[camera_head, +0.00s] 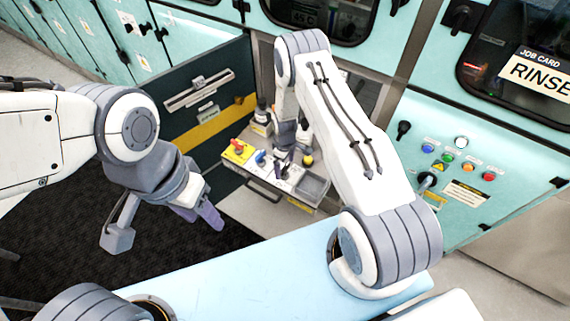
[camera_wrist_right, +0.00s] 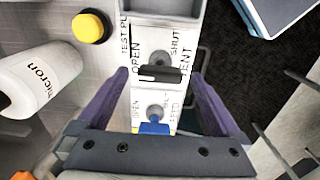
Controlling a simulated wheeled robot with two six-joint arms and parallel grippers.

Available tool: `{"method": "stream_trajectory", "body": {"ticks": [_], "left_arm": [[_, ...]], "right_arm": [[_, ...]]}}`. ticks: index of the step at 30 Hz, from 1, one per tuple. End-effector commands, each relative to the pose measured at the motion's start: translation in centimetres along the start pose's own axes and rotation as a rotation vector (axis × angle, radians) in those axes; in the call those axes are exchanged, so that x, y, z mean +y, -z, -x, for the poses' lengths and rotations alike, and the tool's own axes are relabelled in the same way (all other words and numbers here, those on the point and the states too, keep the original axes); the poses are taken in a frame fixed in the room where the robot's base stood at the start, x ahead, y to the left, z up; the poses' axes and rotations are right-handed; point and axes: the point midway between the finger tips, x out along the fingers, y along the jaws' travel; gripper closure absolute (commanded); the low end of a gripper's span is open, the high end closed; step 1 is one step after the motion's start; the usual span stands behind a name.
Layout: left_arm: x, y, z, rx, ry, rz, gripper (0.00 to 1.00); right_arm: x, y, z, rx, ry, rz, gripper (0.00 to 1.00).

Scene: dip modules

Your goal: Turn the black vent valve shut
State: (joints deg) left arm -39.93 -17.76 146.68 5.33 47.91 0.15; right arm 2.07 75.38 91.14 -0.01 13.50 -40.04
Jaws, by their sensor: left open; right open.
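The black vent valve (camera_wrist_right: 162,74) shows in the right wrist view as a dark bar handle lying across a white label strip. OPEN is printed on its left and SHUT and VENT on its right. My right gripper (camera_wrist_right: 165,80) is open, its two purple fingers on either side of the valve handle. Whether they touch it cannot be told. In the head view my right gripper (camera_head: 284,153) is down at the small valve panel and partly hides it. My left gripper (camera_head: 202,216) is open and empty, left of the panel above the dark floor mat.
A blue feed valve handle (camera_wrist_right: 155,128) is close beside the black one. A yellow push button (camera_wrist_right: 90,27) and a white bottle (camera_wrist_right: 38,85) are to the left. A grey open bin (camera_head: 313,187) is at the panel's right. Teal cabinets (camera_head: 480,180) stand around.

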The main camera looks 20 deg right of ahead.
Motion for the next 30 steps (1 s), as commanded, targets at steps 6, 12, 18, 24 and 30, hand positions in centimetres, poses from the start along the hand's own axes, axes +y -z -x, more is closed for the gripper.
{"method": "stream_trajectory", "body": {"ticks": [6,12,18,24,30], "left_arm": [[0.01,0.01,0.13,0.0,0.0,0.0,0.5],[0.01,0.01,0.11,0.0,0.0,0.0,0.5],[0.01,0.01,0.11,0.0,0.0,0.0,0.5],[-0.01,0.0,-0.07,0.0,0.0,0.0,0.5],[-0.06,-0.05,-0.85,0.0,0.0,0.0,0.5]], "right_arm": [[0.01,0.02,-0.57,0.001,-0.001,0.0,0.0],[0.0,0.01,-0.55,0.0,0.0,0.0,0.15],[0.0,0.0,-0.54,0.0,0.0,0.0,0.86],[0.01,0.0,-0.58,0.0,0.0,-0.014,0.86],[-0.01,-0.04,-0.74,0.0,0.0,-0.084,0.86]]}}
